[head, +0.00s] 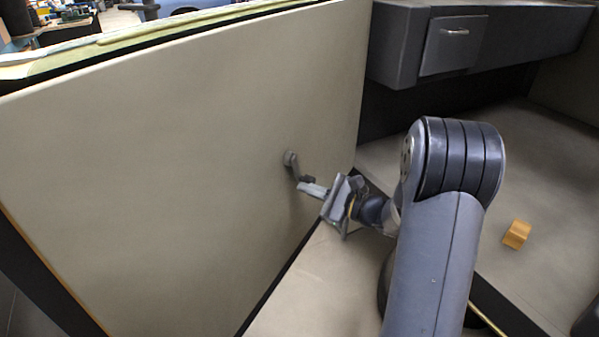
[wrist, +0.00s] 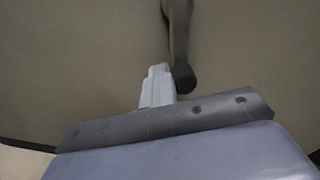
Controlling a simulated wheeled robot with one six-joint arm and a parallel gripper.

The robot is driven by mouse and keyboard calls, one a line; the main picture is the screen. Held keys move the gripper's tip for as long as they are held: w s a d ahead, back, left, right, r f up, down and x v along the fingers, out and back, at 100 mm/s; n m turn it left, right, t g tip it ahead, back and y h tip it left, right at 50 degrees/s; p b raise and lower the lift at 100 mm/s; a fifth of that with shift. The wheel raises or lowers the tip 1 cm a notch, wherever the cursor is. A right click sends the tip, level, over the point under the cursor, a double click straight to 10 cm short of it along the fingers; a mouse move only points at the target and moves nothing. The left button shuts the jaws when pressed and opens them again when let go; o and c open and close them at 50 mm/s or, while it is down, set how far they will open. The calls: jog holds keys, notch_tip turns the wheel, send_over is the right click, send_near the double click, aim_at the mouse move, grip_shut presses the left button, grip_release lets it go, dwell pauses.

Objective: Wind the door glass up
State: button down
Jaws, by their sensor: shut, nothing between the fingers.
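The beige door panel (head: 180,150) fills the left of the head view. The grey window crank (head: 291,159) sits on it, its arm slanting down and right to a dark knob (head: 307,180). In the wrist view the crank arm (wrist: 178,35) hangs from the top edge and ends in the dark knob (wrist: 183,78). My gripper (head: 304,187) is shut and empty at the crank's knob end. In the wrist view its pale fingers (wrist: 157,75) are just left of the knob; contact is unclear. A pale green strip (head: 150,31) runs along the door's top; I cannot tell if it is the glass.
A dark grey dashboard (head: 400,45) with a handled compartment door (head: 450,45) is at the upper right. A small orange-tan block (head: 516,234) lies on the pale floor at the right. Pale floor beside the door is clear. My arm covers part of the middle.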

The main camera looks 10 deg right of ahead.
jog(key=shift+w+d, duration=0.2)
jog(key=shift+d, duration=0.05)
jog(key=shift+w+d, duration=0.4)
jog(key=shift+w, duration=0.1)
jog(key=shift+r, duration=0.1)
jog(key=shift+w+d+r, duration=0.2)
jog(key=shift+w+d, duration=0.35)
jog(key=shift+w, duration=0.05)
jog(key=shift+w+d+r+p, duration=0.45)
jog(key=shift+w+r, duration=0.05)
jog(key=shift+w, duration=0.05)
dwell(0.3)
